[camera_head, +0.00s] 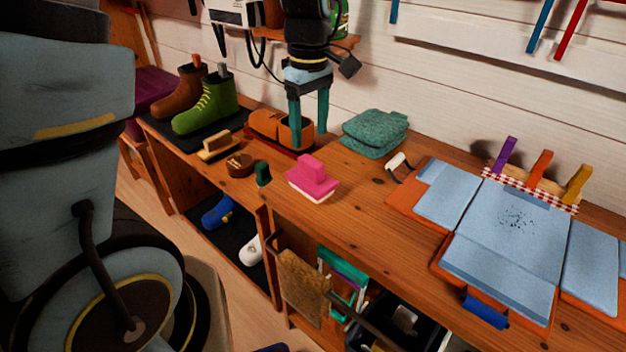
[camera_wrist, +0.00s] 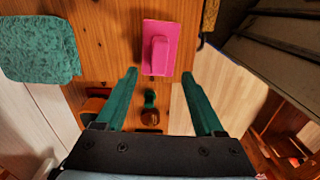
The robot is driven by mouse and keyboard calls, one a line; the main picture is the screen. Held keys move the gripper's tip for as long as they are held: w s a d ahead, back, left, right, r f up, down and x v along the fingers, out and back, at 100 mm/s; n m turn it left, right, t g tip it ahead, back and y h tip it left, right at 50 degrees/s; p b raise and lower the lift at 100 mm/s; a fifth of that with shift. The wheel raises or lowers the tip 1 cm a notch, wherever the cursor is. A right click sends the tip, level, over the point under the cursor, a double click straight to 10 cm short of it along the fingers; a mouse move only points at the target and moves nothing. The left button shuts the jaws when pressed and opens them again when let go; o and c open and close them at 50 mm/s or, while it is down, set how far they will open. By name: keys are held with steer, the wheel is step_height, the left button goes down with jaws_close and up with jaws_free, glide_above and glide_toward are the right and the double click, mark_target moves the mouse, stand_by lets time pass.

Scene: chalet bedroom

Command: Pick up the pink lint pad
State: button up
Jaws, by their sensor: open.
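The pink lint pad (camera_head: 313,177) lies on the wooden bench top near its front edge, with a raised pink grip on top and a pale underside. In the wrist view the pink lint pad (camera_wrist: 159,47) shows from above, just beyond the fingertips and roughly centred between them. My gripper (camera_head: 309,146) has two green fingers pointing down.
A blue folding board (camera_head: 508,228) covers the right side.

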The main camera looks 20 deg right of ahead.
mark_target(311, 160)
steer(key=shift+d+f+p, duration=0.1)
steer(key=shift+f+p, duration=0.45)
steer(key=shift+f, duration=3.85)
jaws_close()
